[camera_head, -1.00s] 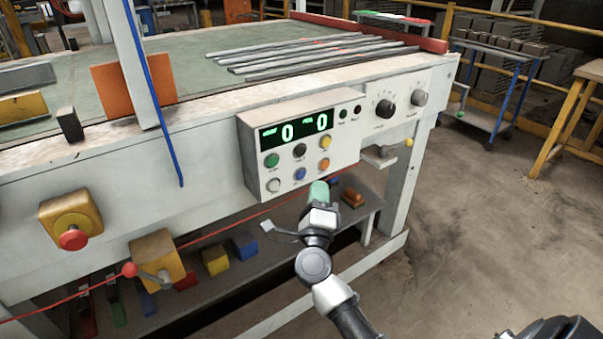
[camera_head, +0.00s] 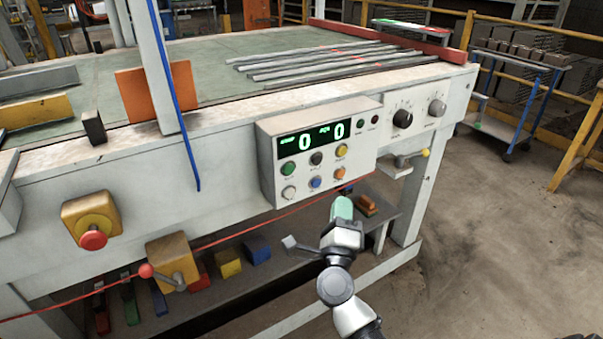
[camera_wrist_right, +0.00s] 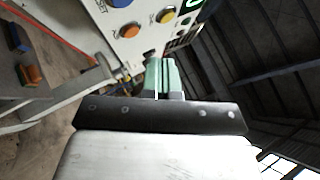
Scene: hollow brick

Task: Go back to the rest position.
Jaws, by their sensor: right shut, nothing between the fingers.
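My right gripper (camera_head: 342,208) has pale green fingertips and is in front of and below the control box in the head view. Its fingers are shut with nothing between them, and they also show in the right wrist view (camera_wrist_right: 161,76). The control box (camera_head: 268,165) is white, with a green-lit display (camera_head: 314,138) reading 0 and 0 and several coloured buttons. The fingertips look apart from the box. My left gripper is not in view.
A workbench (camera_head: 120,190) carries several metal bars (camera_head: 330,62) and an orange plate (camera_head: 125,93). A red emergency button (camera_head: 93,240) and a red-knobbed lever (camera_head: 146,271) are on its front. A lower shelf (camera_head: 240,283) holds coloured blocks. Open floor (camera_head: 490,230) lies to the right.

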